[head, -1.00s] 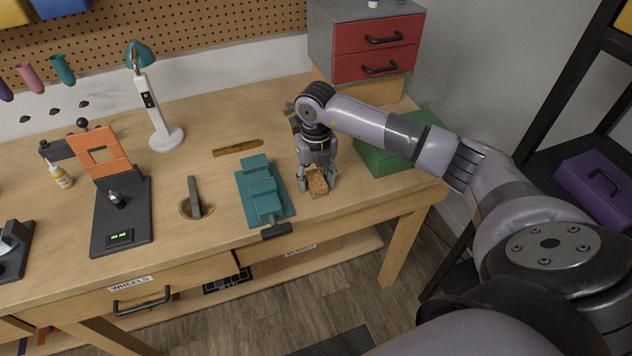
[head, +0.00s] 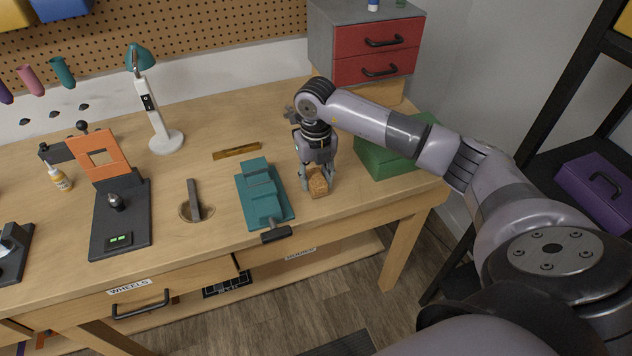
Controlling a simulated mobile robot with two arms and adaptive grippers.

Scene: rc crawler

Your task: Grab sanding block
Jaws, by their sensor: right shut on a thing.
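The sanding block (head: 318,183) is a small brown block on the wooden workbench, near its front right part. My right gripper (head: 317,174) points down over it, with its fingers on either side, shut on the block. The block appears at or very near the bench top; a gap under it cannot be made out. My left gripper is not in view.
A teal vise (head: 262,195) stands close to the left of the block. A green box (head: 388,158) is to the right, below the red drawer cabinet (head: 375,67). A white lamp (head: 160,120) and orange-black stand (head: 120,215) are further left. The bench's front edge is near.

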